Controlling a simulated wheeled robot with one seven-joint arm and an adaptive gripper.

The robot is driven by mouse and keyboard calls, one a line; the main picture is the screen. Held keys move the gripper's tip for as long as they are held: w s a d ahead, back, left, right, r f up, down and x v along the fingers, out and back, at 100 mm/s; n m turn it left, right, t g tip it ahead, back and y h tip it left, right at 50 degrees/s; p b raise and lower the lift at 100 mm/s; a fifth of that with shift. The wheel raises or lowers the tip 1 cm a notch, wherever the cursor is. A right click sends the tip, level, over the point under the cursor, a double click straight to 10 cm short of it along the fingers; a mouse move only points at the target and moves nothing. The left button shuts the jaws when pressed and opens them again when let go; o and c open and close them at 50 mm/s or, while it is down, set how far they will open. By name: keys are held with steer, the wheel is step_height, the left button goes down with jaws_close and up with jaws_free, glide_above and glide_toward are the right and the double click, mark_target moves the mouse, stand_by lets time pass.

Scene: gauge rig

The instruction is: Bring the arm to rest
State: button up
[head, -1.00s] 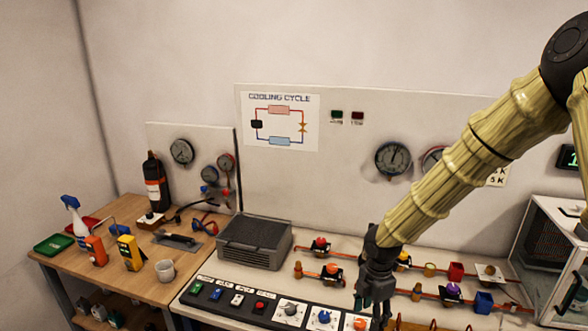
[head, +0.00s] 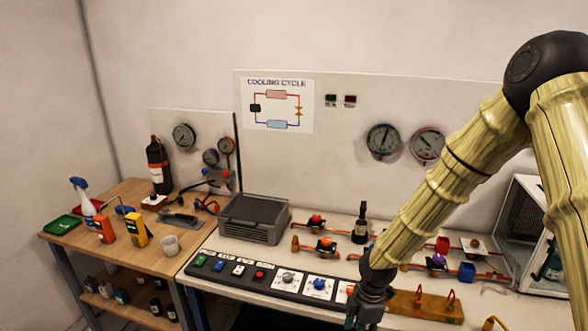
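My gripper (head: 362,312) is at the lower middle of the head view, at the end of my yellow-green arm, which reaches in from the right. It hangs pointing down in front of the bench's front edge, near the right end of the control panel (head: 262,277). The fingers are dark and partly cut off by the picture's bottom edge. Whether they are apart or together does not show clearly. No object can be made out in them.
The rig bench holds a grey ribbed box (head: 252,219), valves on copper pipes and a wooden block with hooks (head: 425,305). A white-framed cabinet (head: 540,235) stands at the right.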

steer(key=s+a+f+m+y+b, duration=0.1)
steer(key=s+a+f+m+b, duration=0.1)
steer(key=s+f+m, duration=0.65)
steer(key=s+d+f+m+b, duration=0.1)
steer(key=s+d+f+m, duration=0.1)
steer(key=s+f, duration=0.3)
steer(key=s+d+f+m+h+b, duration=0.1)
steer(key=s+d+f+m, duration=0.2)
steer(key=s, duration=0.7)
steer(key=s+d+f+m+h+b, duration=0.1)
steer(key=s+d+f+m, duration=0.1)
steer(key=s+f+m, duration=0.4)
step_height(320, 180, down, 3)
steer(key=shift+s+d+t, duration=0.3)
steer(key=shift+s+d, duration=0.1)
steer(key=shift+s, duration=0.75)
steer(key=shift+m, duration=0.25)
